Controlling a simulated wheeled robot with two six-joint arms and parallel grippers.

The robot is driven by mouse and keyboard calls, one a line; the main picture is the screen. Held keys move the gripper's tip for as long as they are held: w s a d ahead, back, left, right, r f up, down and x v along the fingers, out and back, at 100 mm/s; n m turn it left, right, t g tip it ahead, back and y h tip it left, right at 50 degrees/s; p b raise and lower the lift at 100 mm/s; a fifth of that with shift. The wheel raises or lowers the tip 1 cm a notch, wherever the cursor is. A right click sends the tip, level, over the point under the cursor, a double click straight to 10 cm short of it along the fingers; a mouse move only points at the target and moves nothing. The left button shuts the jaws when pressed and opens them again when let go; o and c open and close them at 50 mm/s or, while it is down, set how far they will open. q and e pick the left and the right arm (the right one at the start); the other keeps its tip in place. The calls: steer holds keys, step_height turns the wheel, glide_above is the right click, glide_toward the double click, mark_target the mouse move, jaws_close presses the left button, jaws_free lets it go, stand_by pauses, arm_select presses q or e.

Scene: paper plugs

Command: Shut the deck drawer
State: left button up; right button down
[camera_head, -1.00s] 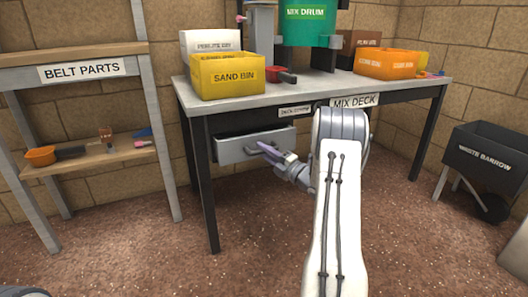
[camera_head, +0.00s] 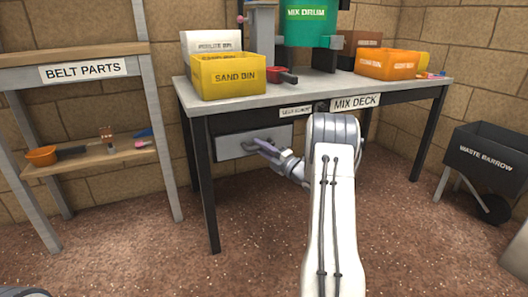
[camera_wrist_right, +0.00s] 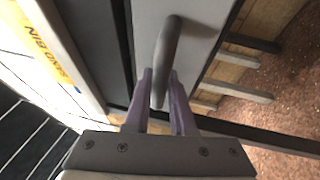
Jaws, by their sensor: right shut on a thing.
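The deck drawer (camera_head: 232,145) is a grey-white front under the mix deck table, and it sits close to flush beneath the tabletop. Its bar handle (camera_wrist_right: 166,62) shows in the right wrist view. My right gripper (camera_head: 262,146) is at the handle, and in the right wrist view its two purple fingers (camera_wrist_right: 159,88) are on either side of the bar, shut on it. My right arm hides the area to the right of the drawer. My left gripper is not in view.
The mix deck table (camera_head: 300,94) carries a yellow sand bin (camera_head: 229,78), a red scoop (camera_head: 281,76), a green mix drum (camera_head: 306,30) and an orange bin (camera_head: 386,65). A belt parts shelf (camera_head: 100,157) stands left. A waste barrow (camera_head: 485,155) stands right. The floor in front is clear.

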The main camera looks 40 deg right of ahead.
steer(key=shift+w+d, duration=0.2)
steer(key=shift+w, duration=0.2)
steer(key=c, duration=0.8)
jaws_free()
steer(key=shift+o, duration=0.2)
steer(key=shift+a, duration=0.1)
steer(key=shift+f, duration=0.1)
steer(key=shift+s+p, duration=0.4)
steer(key=shift+s, duration=0.05)
steer(key=p+v, duration=0.4)
steer(key=v, duration=0.5)
steer(key=shift+s, duration=0.35)
